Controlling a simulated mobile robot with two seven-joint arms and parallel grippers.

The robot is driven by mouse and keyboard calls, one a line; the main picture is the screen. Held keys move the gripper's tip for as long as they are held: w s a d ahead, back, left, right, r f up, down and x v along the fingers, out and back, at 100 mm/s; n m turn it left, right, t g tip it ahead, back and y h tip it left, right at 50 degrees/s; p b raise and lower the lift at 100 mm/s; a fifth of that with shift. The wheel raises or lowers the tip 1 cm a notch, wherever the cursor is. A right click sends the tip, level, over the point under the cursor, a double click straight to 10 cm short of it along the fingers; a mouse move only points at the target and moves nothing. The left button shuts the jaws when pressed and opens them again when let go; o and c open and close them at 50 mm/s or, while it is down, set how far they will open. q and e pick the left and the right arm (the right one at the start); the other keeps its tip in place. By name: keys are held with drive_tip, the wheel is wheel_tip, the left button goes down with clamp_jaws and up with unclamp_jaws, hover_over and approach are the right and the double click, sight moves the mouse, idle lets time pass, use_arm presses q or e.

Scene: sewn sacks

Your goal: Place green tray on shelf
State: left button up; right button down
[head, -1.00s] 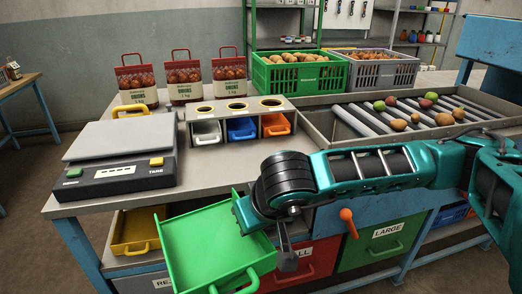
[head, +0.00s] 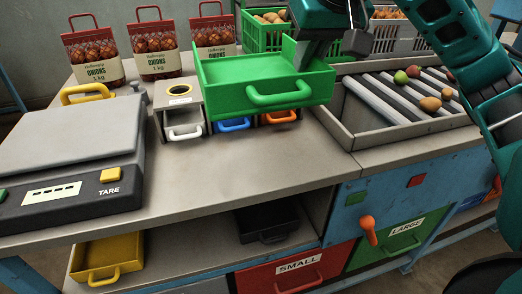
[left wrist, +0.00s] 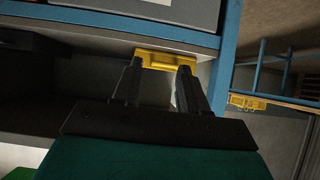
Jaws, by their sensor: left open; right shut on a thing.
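The green tray (head: 265,92) hangs level in the head view above the counter, its handle towards me. My right gripper (head: 316,52) is shut on its far right rim; the fingertips are partly hidden. The lower shelf (head: 185,238) under the counter holds a yellow tray (head: 106,257) at left and a black tray (head: 267,222) at right, with bare board between them. My left gripper (left wrist: 160,68) is open and empty in the left wrist view. It points at the yellow tray (left wrist: 166,60), which shows beyond the fingertips. It is out of the head view.
A scale (head: 75,150) stands at the counter's left, near onion bags (head: 156,50). The green tray partly hides a holder with small white, blue and orange drawers (head: 184,131). A roller bed (head: 385,105) with potatoes lies at right. The counter front (head: 240,175) is clear.

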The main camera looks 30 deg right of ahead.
drive_tip(key=f+b, duration=0.1)
drive_tip(key=f, duration=0.1)
drive_tip(key=f+b, duration=0.1)
drive_tip(key=f, duration=0.1)
drive_tip(key=shift+s+f, duration=0.2)
drive_tip(key=shift+f, duration=0.05)
wheel_tip(320, 180, down, 11)
drive_tip(key=b, duration=0.3)
wheel_tip(320, 180, down, 3)
drive_tip(key=shift+f+b, duration=0.2)
drive_tip(key=shift+b, duration=0.25)
use_arm(q)
drive_tip(key=f, duration=0.1)
drive_tip(key=d+f, duration=0.2)
drive_tip(key=shift+w+f, duration=0.3)
use_arm(e)
drive_tip(key=shift+f, duration=0.15)
drive_tip(key=shift+w+f, duration=0.1)
drive_tip(key=shift+f, duration=0.05)
drive_tip(key=c, duration=1.7)
unclamp_jaws()
use_arm(q)
drive_tip(key=shift+f, duration=0.2)
use_arm(e)
drive_tip(key=o, duration=0.5)
